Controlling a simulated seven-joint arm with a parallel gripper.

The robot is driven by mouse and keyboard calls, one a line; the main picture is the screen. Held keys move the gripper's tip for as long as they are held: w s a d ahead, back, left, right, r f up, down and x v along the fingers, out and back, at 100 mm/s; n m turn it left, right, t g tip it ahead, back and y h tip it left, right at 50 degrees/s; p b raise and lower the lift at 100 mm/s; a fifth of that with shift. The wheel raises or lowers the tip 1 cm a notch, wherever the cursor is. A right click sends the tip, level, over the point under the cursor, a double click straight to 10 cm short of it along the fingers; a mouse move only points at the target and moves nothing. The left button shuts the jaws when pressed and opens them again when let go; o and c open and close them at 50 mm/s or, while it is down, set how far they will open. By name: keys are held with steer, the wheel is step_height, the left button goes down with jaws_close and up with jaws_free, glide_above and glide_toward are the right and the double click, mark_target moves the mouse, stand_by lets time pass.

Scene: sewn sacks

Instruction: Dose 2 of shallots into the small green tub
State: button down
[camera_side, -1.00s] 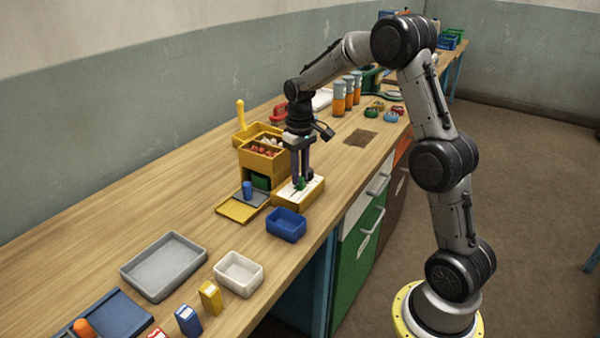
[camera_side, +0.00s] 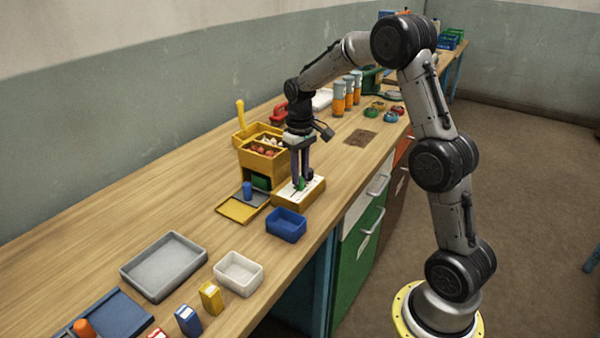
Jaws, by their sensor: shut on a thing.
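A yellow dispenser (camera_side: 263,161) stands mid-bench, with reddish and pale round items, likely the shallots (camera_side: 264,151), in its open top. A dark green tub (camera_side: 261,182) shows partly in the opening below. A blue knob (camera_side: 247,188) stands at its front, by a grey and yellow plate (camera_side: 240,208). To the right is a low yellow box (camera_side: 298,196) with a white top. My gripper (camera_side: 302,183) points down over this box, shut on a small green piece, seemingly a lever (camera_side: 301,184), on its top. The fingers partly hide this piece.
A blue tub (camera_side: 286,226) sits just in front of the box. A white tub (camera_side: 238,273), a grey tray (camera_side: 164,267) and small cartons (camera_side: 210,298) are nearer. Orange jars (camera_side: 339,98) stand behind my gripper. The bench's left stretch is clear.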

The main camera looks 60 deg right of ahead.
mark_target(290, 197)
steer(key=shift+r, duration=0.1)
steer(key=shift+w+a, duration=0.1)
steer(key=shift+a, duration=2.15)
steer(key=c, duration=1)
jaws_free()
step_height(290, 197, up, 14)
steer(key=shift+f, duration=0.1)
